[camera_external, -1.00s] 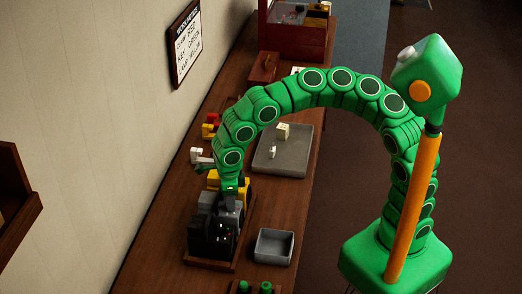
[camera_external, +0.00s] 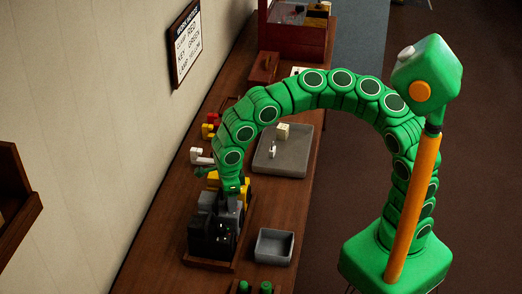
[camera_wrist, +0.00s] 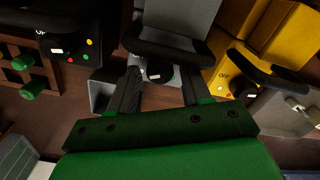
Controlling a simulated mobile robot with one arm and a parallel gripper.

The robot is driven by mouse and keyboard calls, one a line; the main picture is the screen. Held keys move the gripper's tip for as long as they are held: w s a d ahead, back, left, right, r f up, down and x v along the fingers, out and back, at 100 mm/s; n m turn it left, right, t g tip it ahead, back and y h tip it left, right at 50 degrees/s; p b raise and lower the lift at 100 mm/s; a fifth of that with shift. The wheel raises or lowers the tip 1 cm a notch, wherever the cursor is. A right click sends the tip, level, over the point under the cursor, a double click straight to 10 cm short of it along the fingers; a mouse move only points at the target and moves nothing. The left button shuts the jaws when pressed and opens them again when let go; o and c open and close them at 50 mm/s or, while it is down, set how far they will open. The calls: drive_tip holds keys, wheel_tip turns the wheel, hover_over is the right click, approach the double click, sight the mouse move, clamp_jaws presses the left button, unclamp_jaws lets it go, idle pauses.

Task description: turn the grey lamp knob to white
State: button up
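The grey unit (camera_external: 228,212) stands in the row of units on the bench. It also shows in the wrist view (camera_wrist: 180,18), with a dark curved handle and a small dark round knob (camera_wrist: 158,72) with a pale mark below it. My gripper (camera_wrist: 161,74) is open, its two dark fingers apart on either side of the knob in the picture. I cannot tell whether either finger touches it. The knob's setting is too small to read. In the external view the gripper is mostly hidden behind my arm's end, above the grey unit.
A black unit (camera_wrist: 62,42) with coloured dots is on the left and a yellow unit (camera_wrist: 262,45) on the right, both close to my fingers. A small grey bin (camera_external: 273,246) and a grey tray (camera_external: 296,157) sit on the bench. A sign (camera_external: 185,44) hangs on the wall.

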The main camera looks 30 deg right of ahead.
drive_tip(key=shift+o, duration=0.6)
drive_tip(key=m, duration=0.6)
drive_tip(key=shift+m, duration=0.5)
drive_tip(key=shift+r, duration=0.2)
wheel_tip(320, 180, up, 8)
drive_tip(key=shift+f, duration=0.25)
drive_tip(key=w+d+r+n+t+y, duration=0.1)
drive_tip(key=w+r+t, duration=0.3)
drive_tip(key=w+r, duration=0.4)
drive_tip(key=w+d+r+n+t+y, duration=0.1)
drive_tip(key=w+d+r+t+y, duration=0.1)
drive_tip(key=w+r, duration=0.6)
drive_tip(key=shift+w+r+n+t+y, duration=0.25)
drive_tip(key=shift+w+n+t+y, duration=0.25)
drive_tip(key=shift+w+t, duration=0.65)
